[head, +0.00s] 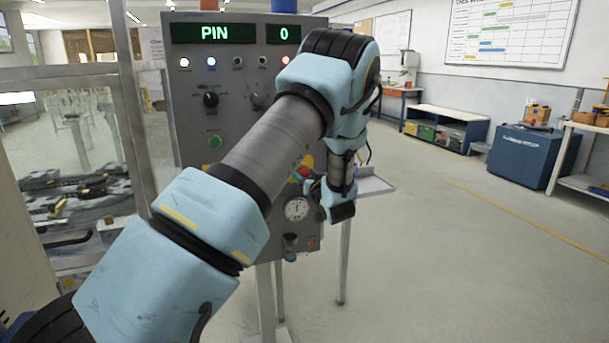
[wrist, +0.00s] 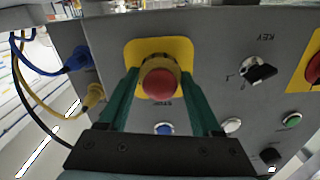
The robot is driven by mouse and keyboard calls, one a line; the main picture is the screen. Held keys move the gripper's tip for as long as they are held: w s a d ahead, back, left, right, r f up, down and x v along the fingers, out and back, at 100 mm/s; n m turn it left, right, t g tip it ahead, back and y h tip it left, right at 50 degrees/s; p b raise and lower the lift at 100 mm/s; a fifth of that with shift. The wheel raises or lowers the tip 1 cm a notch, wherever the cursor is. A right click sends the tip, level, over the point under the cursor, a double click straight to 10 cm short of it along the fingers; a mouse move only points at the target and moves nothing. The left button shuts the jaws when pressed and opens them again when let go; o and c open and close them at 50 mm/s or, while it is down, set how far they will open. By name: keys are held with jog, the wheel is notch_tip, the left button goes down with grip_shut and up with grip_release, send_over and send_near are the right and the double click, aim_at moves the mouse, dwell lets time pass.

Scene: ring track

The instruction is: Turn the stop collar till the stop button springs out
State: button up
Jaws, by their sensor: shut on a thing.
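The red stop button (wrist: 161,86) stands on a yellow plate (wrist: 183,46) on the grey panel in the wrist view. The dull yellow stop collar (wrist: 159,63) surrounds its base. My gripper (wrist: 159,75) has its two green fingers on either side of the collar, shut on it. Where the fingertips touch is partly hidden by the button. In the head view the red button (head: 303,173) shows small beside my wrist, which hides most of the collar and fingers. I cannot tell how far the button stands out.
The panel (head: 190,130) carries a display reading PIN and 0 (head: 213,33), knobs, lamps and a gauge (head: 296,208). In the wrist view a key switch (wrist: 259,73), another red control (wrist: 314,68) and plugged cables (wrist: 75,60) are close by. Open floor lies to the right.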

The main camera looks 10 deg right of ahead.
jog(key=o, duration=1.4)
jog(key=shift+s, duration=0.1)
jog(key=s+b, duration=0.1)
jog(key=s, duration=0.2)
jog(key=s+d+b, duration=0.1)
jog(key=s, duration=0.3)
jog(key=s+b, duration=0.1)
jog(key=s, duration=0.2)
jog(key=shift+s+d, duration=0.2)
jog(key=shift+s, duration=0.05)
